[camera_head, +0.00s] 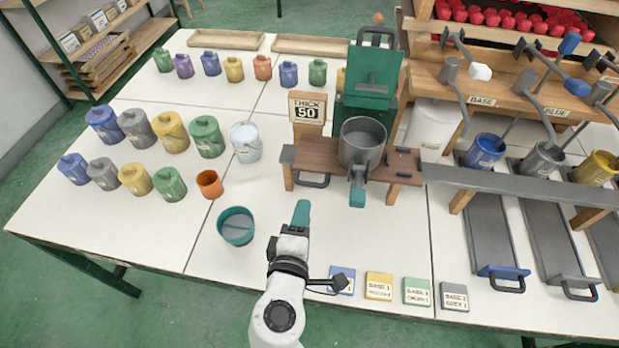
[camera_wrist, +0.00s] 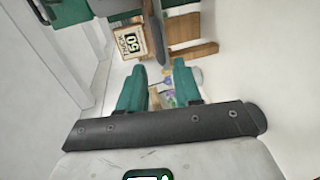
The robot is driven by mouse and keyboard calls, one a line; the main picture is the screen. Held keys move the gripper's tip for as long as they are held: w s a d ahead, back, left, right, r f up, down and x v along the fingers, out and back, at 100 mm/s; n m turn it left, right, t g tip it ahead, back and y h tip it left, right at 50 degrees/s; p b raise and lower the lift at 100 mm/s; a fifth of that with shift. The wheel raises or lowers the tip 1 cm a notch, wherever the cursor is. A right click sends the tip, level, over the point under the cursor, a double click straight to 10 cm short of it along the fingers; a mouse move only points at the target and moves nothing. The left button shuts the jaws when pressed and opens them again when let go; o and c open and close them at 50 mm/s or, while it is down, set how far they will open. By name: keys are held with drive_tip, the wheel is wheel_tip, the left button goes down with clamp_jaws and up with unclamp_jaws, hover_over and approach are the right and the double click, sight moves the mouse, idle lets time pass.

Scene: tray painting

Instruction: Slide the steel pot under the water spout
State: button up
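The steel pot (camera_head: 362,146) is a grey round pot on a wooden stand (camera_head: 318,150) at the centre of the table. A green machine (camera_head: 368,80) stands right behind the pot. I cannot make out clearly which part is the water spout.
A "THICK 50" sign (camera_head: 307,108) stands left of the machine. A teal bowl (camera_head: 236,227) and an orange cup (camera_head: 209,184) are to the left. Several paint pots stand farther left. A white container (camera_head: 433,124) is to the right. Several label cards (camera_head: 379,286) lie along the front.

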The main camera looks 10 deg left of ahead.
sight(312, 183)
drive_tip(key=x, duration=1)
drive_tip(key=shift+w+f+p, duration=0.1)
drive_tip(key=shift+w+p, duration=0.05)
drive_tip(key=shift+p, duration=0.15)
drive_tip(key=shift+c, duration=0.5)
clamp_jaws()
